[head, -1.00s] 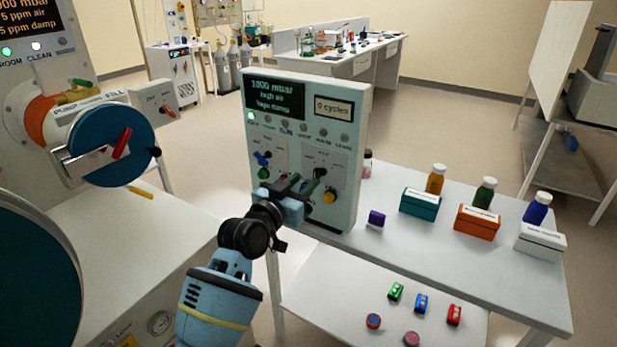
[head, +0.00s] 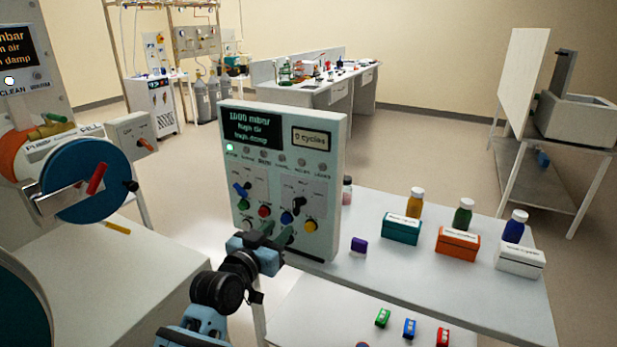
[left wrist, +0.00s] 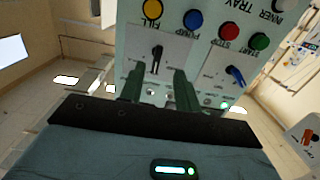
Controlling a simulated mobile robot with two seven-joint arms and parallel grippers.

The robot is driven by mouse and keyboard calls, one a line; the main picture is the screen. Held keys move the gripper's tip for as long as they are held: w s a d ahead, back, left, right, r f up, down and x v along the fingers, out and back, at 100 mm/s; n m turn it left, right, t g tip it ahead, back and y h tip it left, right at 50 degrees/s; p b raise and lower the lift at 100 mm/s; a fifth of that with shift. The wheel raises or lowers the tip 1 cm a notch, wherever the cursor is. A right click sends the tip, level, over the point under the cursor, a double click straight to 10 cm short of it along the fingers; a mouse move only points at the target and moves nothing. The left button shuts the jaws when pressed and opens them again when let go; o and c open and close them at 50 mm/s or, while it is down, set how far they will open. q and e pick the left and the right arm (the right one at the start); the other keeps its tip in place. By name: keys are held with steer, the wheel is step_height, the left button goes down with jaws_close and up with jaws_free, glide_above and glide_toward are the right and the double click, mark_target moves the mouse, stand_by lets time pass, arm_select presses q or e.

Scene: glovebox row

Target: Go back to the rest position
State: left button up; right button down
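My left gripper (head: 277,231) is in front of the lower part of the control panel (head: 333,160), its two green fingers apart with nothing between them. In the left wrist view the fingers (left wrist: 158,84) point toward the panel face, below a black lever switch (left wrist: 156,58). The yellow (left wrist: 152,9), blue (left wrist: 193,19), red (left wrist: 229,31) and green (left wrist: 260,41) buttons show clear of the fingers. The panel screen (head: 256,130) reads 1000 mbar, high air, high damp. My right gripper is not in view.
The panel stands on a white table (head: 400,280) with lidded boxes, bottles and a purple block (head: 359,246). A lower shelf (head: 320,310) holds small coloured items. At left is a chamber with a blue round door (head: 80,200). Open floor lies behind the table.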

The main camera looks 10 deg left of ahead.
arm_select(q)
steer(key=s+a+f+n+g+y, duration=0.1)
steer(key=s+a+f+g, duration=0.1)
steer(key=s+f, duration=0.75)
steer(key=s+a+f+g+y, duration=0.15)
steer(key=s+f, duration=0.45)
steer(key=f, duration=0.6)
steer(key=s+a+f+g, duration=0.1)
steer(key=s+f, duration=0.3)
steer(key=s, duration=0.4)
steer(key=s+f+g+y, duration=0.1)
steer(key=s+f, duration=0.3)
steer(key=s, duration=0.4)
steer(key=s+a+f+g, duration=0.1)
steer(key=s+f+g, duration=0.1)
steer(key=s, duration=0.7)
steer(key=shift+a+f+n, duration=0.3)
steer(key=shift+a+f, duration=0.05)
steer(key=shift+f, duration=0.55)
steer(key=shift+s, duration=0.1)
